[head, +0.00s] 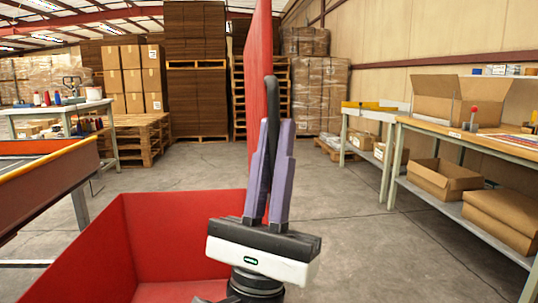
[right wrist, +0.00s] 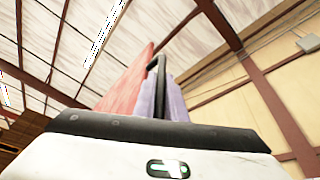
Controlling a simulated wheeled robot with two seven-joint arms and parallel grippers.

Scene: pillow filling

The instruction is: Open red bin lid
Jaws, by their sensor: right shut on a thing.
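The red bin (head: 175,230) stands in front of me at the lower left, with its open inside showing. Its red lid (head: 257,70) stands about upright, seen nearly edge-on, above the bin's right side. A black handle (head: 270,95) runs along the lid's right face. My right gripper (head: 274,140), with purple fingers, points up and is shut on the handle. In the right wrist view the lid (right wrist: 124,85) and handle (right wrist: 160,70) rise above the gripper body. My left gripper is not in view.
A workbench (head: 470,140) with cardboard boxes stands at the right. A table with a yellow edge (head: 50,165) is close at the left. Stacked boxes and pallets (head: 195,80) fill the back. Concrete floor (head: 350,220) is clear between the bin and the workbench.

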